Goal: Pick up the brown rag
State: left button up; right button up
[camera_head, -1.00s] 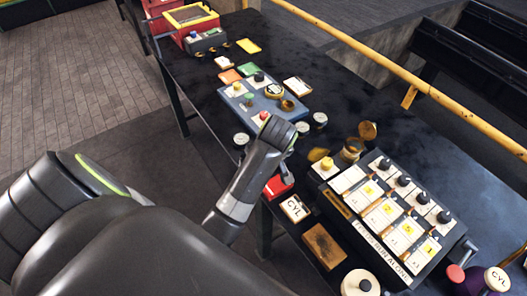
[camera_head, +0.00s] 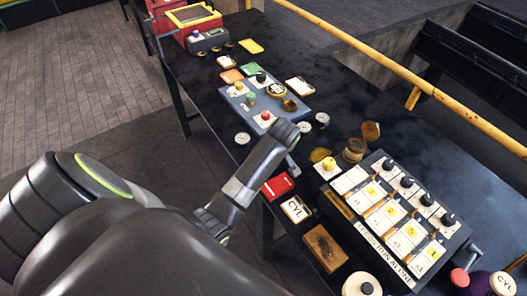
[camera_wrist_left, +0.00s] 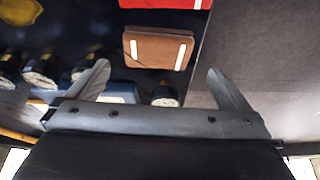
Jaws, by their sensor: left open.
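A flat brown piece with a white strip near each end, which looks like the brown rag (camera_wrist_left: 157,50), lies on the dark table near its edge in the left wrist view. In the head view my arm appears to hide that spot. My left gripper (camera_wrist_left: 160,78) is open and empty, with its fingers apart below the brown piece in the picture and not touching it. In the head view the gripper (camera_head: 292,160) is over the table's front edge, mostly behind my wrist. Another brown rectangular block (camera_head: 325,248) lies further along the front edge. My right gripper is not seen.
A blue panel (camera_head: 262,103) with knobs is beyond the gripper; a large switch box (camera_head: 391,217) is right. Round white-topped pieces (camera_head: 243,138) stand nearby. A yellow rail runs behind.

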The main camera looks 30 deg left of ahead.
pick_arm(q)
jog(key=shift+w+a+f, duration=0.15)
jog(key=shift+a+f, duration=0.15)
jog(key=shift+f, duration=0.35)
jog(key=shift+w+a+f+p, duration=0.25)
jog(key=shift+f+p, duration=0.25)
jog(key=shift+f, duration=0.05)
jog(key=shift+p+x, duration=0.35)
jog(key=shift+x, duration=1.5)
jog(key=shift+w, duration=0.15)
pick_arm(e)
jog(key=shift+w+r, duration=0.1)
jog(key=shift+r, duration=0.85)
pick_arm(q)
jog(key=shift+c, duration=0.3)
jog(key=c, duration=0.8)
